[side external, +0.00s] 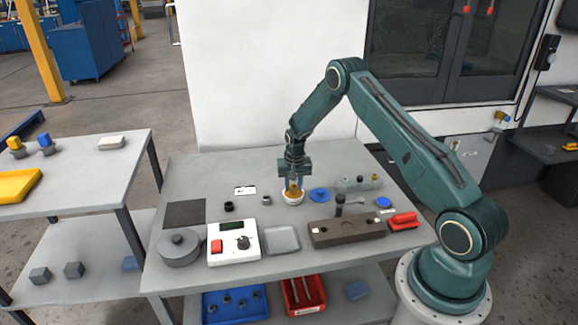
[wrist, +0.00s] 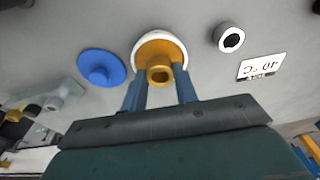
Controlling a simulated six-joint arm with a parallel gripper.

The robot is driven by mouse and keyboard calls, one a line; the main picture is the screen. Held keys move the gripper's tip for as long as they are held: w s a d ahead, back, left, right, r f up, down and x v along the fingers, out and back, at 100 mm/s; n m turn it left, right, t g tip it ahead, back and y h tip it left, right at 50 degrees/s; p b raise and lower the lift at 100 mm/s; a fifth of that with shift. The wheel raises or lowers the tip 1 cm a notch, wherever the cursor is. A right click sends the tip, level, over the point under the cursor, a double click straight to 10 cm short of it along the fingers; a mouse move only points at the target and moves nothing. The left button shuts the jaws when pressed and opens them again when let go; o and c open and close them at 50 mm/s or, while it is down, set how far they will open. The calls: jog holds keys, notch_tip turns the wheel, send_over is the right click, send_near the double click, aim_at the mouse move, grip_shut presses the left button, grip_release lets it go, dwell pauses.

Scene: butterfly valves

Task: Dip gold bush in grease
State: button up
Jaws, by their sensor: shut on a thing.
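My gripper (side external: 293,184) points down over a small white bowl (side external: 292,201) of amber grease near the middle of the table. In the wrist view my gripper (wrist: 160,90) is shut on the gold bush (wrist: 159,72), a flanged ring with a hole. The white bowl (wrist: 174,36) and the orange-amber grease (wrist: 152,48) show right behind the bush. The bush overlaps the grease in this view. I cannot tell whether its lower end is in the grease or just above it.
A blue disc (side external: 320,195) lies right of the bowl. A black ring (side external: 229,207) and a white label (side external: 245,190) are to its left. A brown block (side external: 346,231), grey tray (side external: 282,240) and white control box (side external: 234,242) stand in front. A grey valve body (side external: 357,183) lies behind right.

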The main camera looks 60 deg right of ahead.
jog(key=shift+f, duration=0.6)
dwell(1.7)
jog(key=shift+r, duration=0.1)
notch_tip(320, 180, up, 7)
dwell(1.2)
dwell(0.5)
jog(key=s+a+r+n, duration=0.2)
jog(key=s+a+n, duration=0.1)
jog(key=a, duration=0.6)
jog(key=s+a+r+n+y, duration=0.1)
jog(key=s+a+r+n, duration=0.1)
jog(key=a, duration=0.7)
jog(key=s+a+r+n, duration=0.2)
jog(key=s+a+n, duration=0.2)
jog(key=a, duration=0.5)
jog(key=shift+s+r+n+t, duration=0.3)
jog(key=shift+s+r+n, duration=0.1)
jog(key=shift+s, duration=0.15)
